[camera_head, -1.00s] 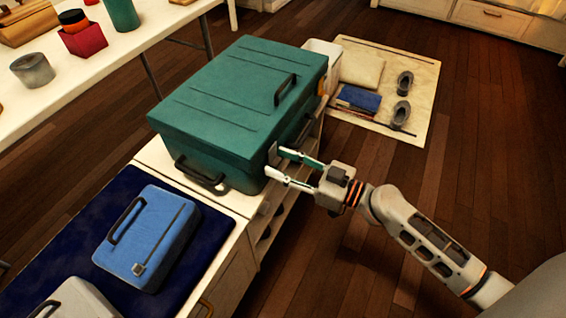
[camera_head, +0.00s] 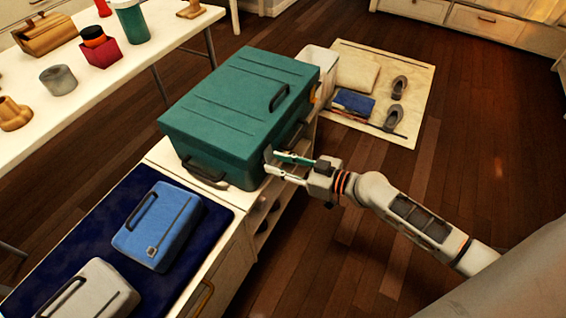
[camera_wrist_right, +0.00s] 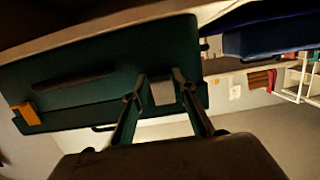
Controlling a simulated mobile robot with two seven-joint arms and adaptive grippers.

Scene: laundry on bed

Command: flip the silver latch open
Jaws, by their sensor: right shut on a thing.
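The large teal case (camera_head: 235,110) stands closed on the white bench, with a dark handle on its lid. The silver latch (camera_wrist_right: 163,93) shows as a pale plate between my right fingers in the wrist view, on the case's side. My right gripper (camera_head: 269,162) reaches in from the right to the case's near right corner; it also shows in the wrist view (camera_wrist_right: 158,82). Its fingers are shut on the latch and hide part of it in the head view. My left gripper is not in view.
A blue case (camera_head: 158,228) and a grey case (camera_head: 92,292) lie on a navy cloth (camera_head: 205,262) on the bench. A white table (camera_head: 105,98) with a red box (camera_head: 100,52) and cups stands left. A floor mat (camera_head: 412,88) with shoes lies behind. Floor at right is clear.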

